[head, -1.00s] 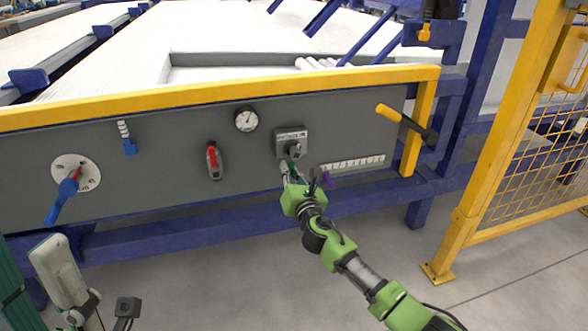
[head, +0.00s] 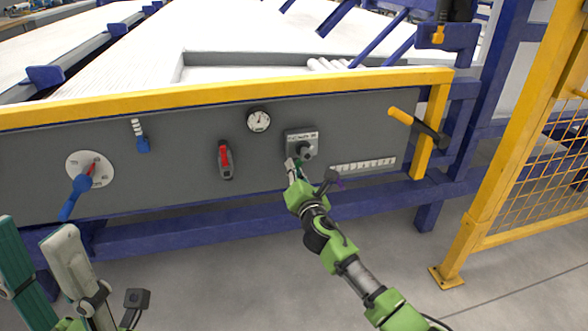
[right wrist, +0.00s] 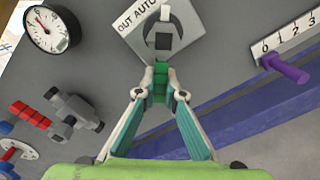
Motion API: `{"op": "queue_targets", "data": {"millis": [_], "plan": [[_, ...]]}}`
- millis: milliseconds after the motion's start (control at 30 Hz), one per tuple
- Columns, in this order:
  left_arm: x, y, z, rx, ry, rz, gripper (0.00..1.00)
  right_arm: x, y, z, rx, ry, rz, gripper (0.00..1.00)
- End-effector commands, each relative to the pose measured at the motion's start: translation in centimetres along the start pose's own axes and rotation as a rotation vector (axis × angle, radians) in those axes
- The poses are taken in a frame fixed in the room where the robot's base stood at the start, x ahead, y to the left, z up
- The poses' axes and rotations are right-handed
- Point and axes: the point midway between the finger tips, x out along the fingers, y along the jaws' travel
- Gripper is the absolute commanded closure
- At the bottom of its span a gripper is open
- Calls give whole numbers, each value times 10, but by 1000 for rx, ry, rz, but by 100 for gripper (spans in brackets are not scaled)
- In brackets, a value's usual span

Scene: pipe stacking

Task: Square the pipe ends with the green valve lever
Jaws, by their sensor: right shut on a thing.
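The green valve lever (right wrist: 159,82) sits below a dark round hub on a grey plate (right wrist: 135,32) lettered "OUT AUTO"; the rest of the lettering is hidden in the right wrist view. In the head view the valve plate (head: 301,140) is on the grey panel, right of centre. My right gripper (head: 296,168) reaches up to it from below. In the right wrist view its two fingertips (right wrist: 160,92) are closed on the green lever from both sides. My left gripper (head: 36,224) is at the lower left, its fingers spread apart and empty. Pipe ends (head: 328,64) lie beyond the yellow rail.
A red-handled valve (head: 225,158), a gauge (head: 258,120) and a blue lever on a white dial (head: 80,185) are on the panel to the left. A numbered scale (head: 363,166) with a purple pointer (right wrist: 286,70) is to the right.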

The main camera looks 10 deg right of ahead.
Motion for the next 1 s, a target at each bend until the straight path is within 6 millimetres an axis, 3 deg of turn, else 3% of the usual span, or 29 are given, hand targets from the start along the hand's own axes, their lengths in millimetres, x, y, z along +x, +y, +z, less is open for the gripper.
{"op": "queue_targets", "data": {"millis": [133,200,233,667,1000], "plan": [[0,0,0,0,-1,-1,64,0,1,0,9,1,1,100],[0,0,1,0,-1,-1,64,0,1,0,8,0,2,75],[0,0,1,0,-2,-1,64,0,1,0,7,0,2,73],[-1,-1,1,1,-4,-5,64,-5,0,0,2,0,2,73],[-1,0,1,0,-3,-2,64,-61,0,-1,4,2,2,73]]}}
